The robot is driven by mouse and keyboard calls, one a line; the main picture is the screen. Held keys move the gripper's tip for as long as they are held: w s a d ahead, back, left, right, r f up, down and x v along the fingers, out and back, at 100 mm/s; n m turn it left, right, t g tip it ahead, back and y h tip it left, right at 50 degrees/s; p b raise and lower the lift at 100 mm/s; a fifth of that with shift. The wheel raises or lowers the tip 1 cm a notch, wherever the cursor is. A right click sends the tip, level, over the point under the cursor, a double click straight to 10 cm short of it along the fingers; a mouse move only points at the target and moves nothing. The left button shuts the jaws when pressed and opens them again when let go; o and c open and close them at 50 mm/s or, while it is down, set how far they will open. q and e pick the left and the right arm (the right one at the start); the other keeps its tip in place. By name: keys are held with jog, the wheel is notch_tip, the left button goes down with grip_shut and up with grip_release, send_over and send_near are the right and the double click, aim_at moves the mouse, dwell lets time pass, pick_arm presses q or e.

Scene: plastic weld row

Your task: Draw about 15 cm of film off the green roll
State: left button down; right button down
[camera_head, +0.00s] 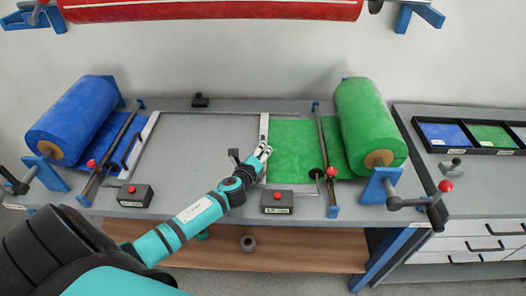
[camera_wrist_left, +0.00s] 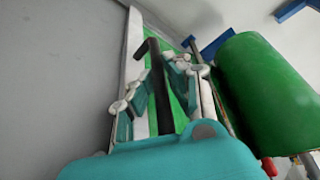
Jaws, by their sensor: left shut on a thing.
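The green roll (camera_head: 368,125) sits on a blue stand at the right of the bench. Green film (camera_head: 291,150) lies flat on the bench from the roll, under a cross rod, to a white bar (camera_head: 264,128) at its left edge. My left gripper (camera_head: 262,152) is at this bar, shut on a black handle (camera_wrist_left: 157,85) that runs between its fingers in the left wrist view. The green roll (camera_wrist_left: 262,85) also shows there, to the right. The gripper hides part of the bar and handle. My right gripper is not in view.
A blue roll (camera_head: 75,120) with film stands at the left. Two black boxes with red buttons, the left one (camera_head: 135,196) and the right one (camera_head: 277,203), sit at the front edge. A black tray (camera_head: 440,149) lies on the right cabinet. The grey middle of the bench (camera_head: 195,150) is clear.

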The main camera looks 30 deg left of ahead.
pick_arm(q)
jog(key=shift+s+a, duration=0.4)
jog(key=shift+a, duration=0.25)
jog(key=shift+s+a, duration=0.35)
jog(key=shift+a, duration=0.3)
jog(key=c, duration=1.3)
grip_release()
jog(key=shift+d, duration=0.1)
jog(key=shift+c, duration=0.2)
jog(key=shift+s, duration=0.1)
jog(key=v, duration=1.1)
jog(key=shift+s+d+r, duration=0.1)
jog(key=shift+s+d, duration=0.05)
jog(key=shift+s, duration=0.25)
